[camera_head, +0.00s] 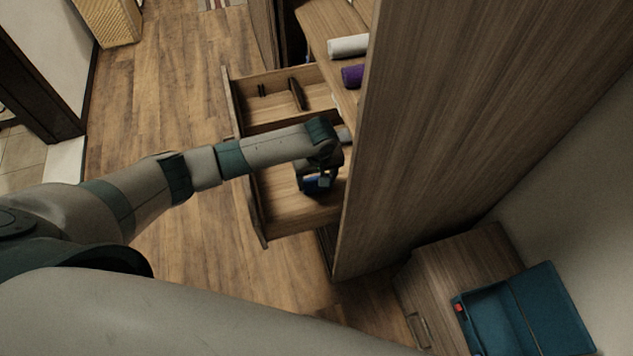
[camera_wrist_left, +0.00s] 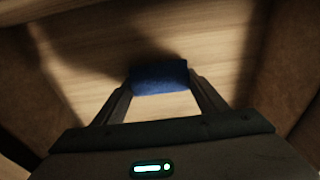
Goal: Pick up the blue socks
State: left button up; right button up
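The blue socks (camera_wrist_left: 160,78) are a small dark blue roll. In the left wrist view they fill the gap between the fingertips of my left gripper (camera_wrist_left: 160,84), which looks shut on them. In the head view my left gripper (camera_head: 316,184) is over the front compartment of the open drawer (camera_head: 290,213), with a bit of blue showing at its fingers. Pale wood lies behind the socks in the wrist view. Whether the socks touch the drawer floor is hard to tell. My right gripper is not in view.
The tall wooden wardrobe side (camera_head: 440,130) stands close to the right of the gripper. A white roll (camera_head: 348,46) and a purple roll (camera_head: 353,76) lie on a shelf above. The drawer has dividers (camera_head: 297,94). A blue case (camera_head: 525,315) sits on a low cabinet at lower right.

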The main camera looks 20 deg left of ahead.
pick_arm(q)
jog(key=shift+c, duration=0.2)
notch_tip(320, 180, up, 10)
jog(key=shift+r+b, duration=0.1)
jog(key=shift+b, duration=0.8)
jog(key=r, duration=0.1)
notch_tip(320, 180, up, 10)
jog(key=r+m+b, duration=0.1)
jog(key=m, duration=0.3)
send_over(317, 178)
jog(key=s, duration=0.2)
jog(key=s+a+r+m+b, duration=0.1)
jog(key=s+a+r, duration=0.3)
jog(key=s, duration=0.5)
notch_tip(317, 178, up, 3)
jog(key=shift+s+f+m+h, duration=0.15)
jog(key=shift+s+m+h, duration=0.25)
jog(key=shift+m, duration=0.5)
jog(key=shift+d, duration=0.1)
